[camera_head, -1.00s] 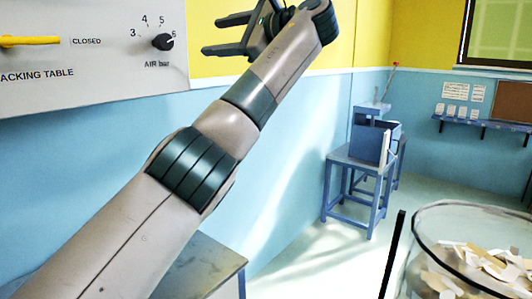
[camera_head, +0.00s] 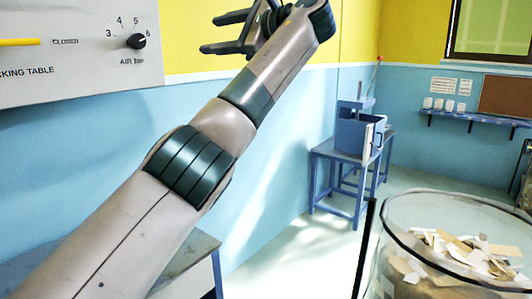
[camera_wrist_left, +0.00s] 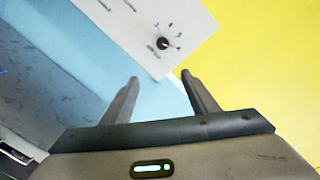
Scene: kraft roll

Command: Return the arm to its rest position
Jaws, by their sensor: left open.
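My left arm (camera_head: 170,195) reaches up from the lower left in the head view. My left gripper (camera_head: 210,34) is raised at the top middle, in front of the yellow upper wall. Its two fingers are apart with nothing between them. In the left wrist view the fingers (camera_wrist_left: 158,92) also stand apart and empty, with blue and yellow wall beyond them. The grey control panel (camera_head: 75,72) with a yellow handle (camera_head: 18,42) and a black AIR bar knob (camera_head: 136,41) is at the upper left. My right gripper is out of view.
A grey table (camera_head: 200,245) stands below my arm. A blue stand with a press-like device (camera_head: 355,135) is by the wall. A clear round bin (camera_head: 385,235) holding paper scraps is at the lower right. A wall shelf (camera_head: 470,119) is at the back right. Open floor lies in the middle.

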